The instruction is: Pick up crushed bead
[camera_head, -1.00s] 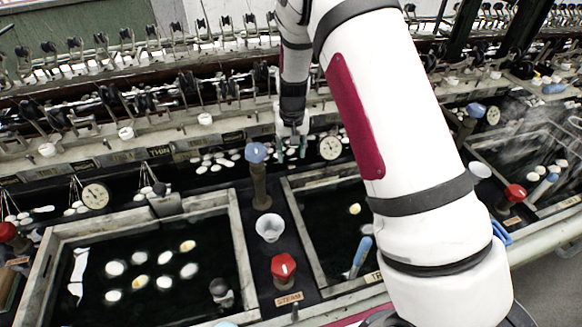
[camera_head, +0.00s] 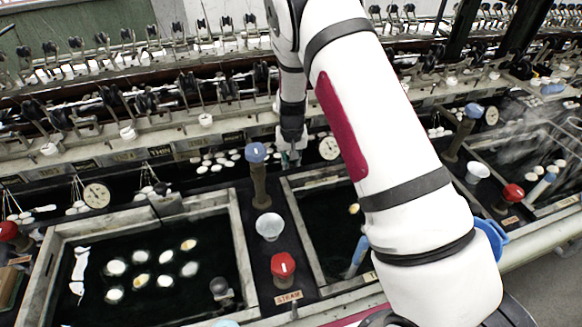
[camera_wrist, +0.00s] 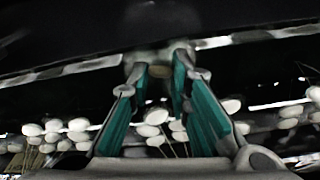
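My gripper (camera_head: 290,158) is over the dark trough at the back, at the right end of a row of white cocoons (camera_head: 222,158). In the wrist view its teal-padded fingers (camera_wrist: 160,76) stand apart with a gap between them. I see nothing clearly held there. White cocoons with thin threads show beyond and between the fingers in the wrist view (camera_wrist: 152,116). I cannot make out a crushed bead; it may be hidden by the fingers or too small to tell.
A blue-topped post (camera_head: 258,175) stands just left of my gripper and a round dial (camera_head: 329,148) just right. Framed basins (camera_head: 240,240) lie in front, the left one with several floating cocoons. A white cup (camera_head: 270,226) and red steam knob (camera_head: 283,265) sit between them.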

